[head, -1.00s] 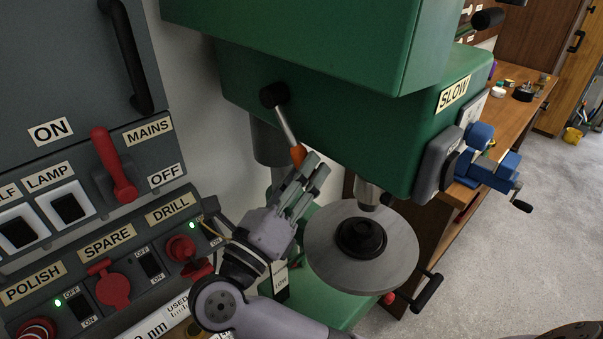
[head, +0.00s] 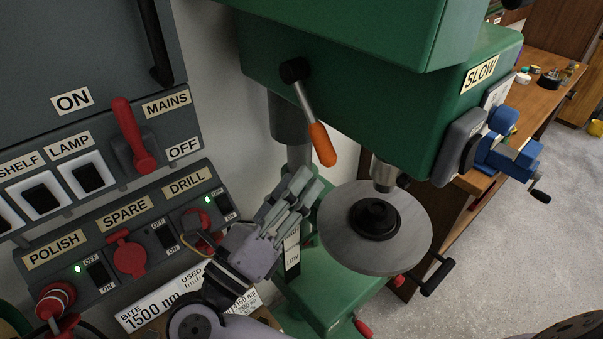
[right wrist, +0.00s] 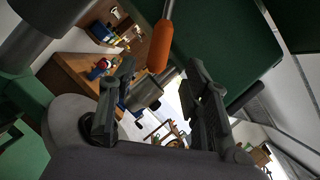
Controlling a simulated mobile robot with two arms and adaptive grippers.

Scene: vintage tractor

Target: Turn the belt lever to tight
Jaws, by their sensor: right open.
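My right gripper (head: 304,190) is open and empty, below and a little left of the handle's end, with a visible gap. In the right wrist view the gripper's two fingers (right wrist: 161,75) stand wide apart. No "tight" mark is readable. My left gripper is not in view.
The round grey drill table (head: 340,240) is just right of my right gripper. The switch panel (head: 140,215) with red knobs and a cable is close on the left. A blue vise (head: 515,158) sits on the wooden bench (head: 540,100) behind. The floor at right is clear.

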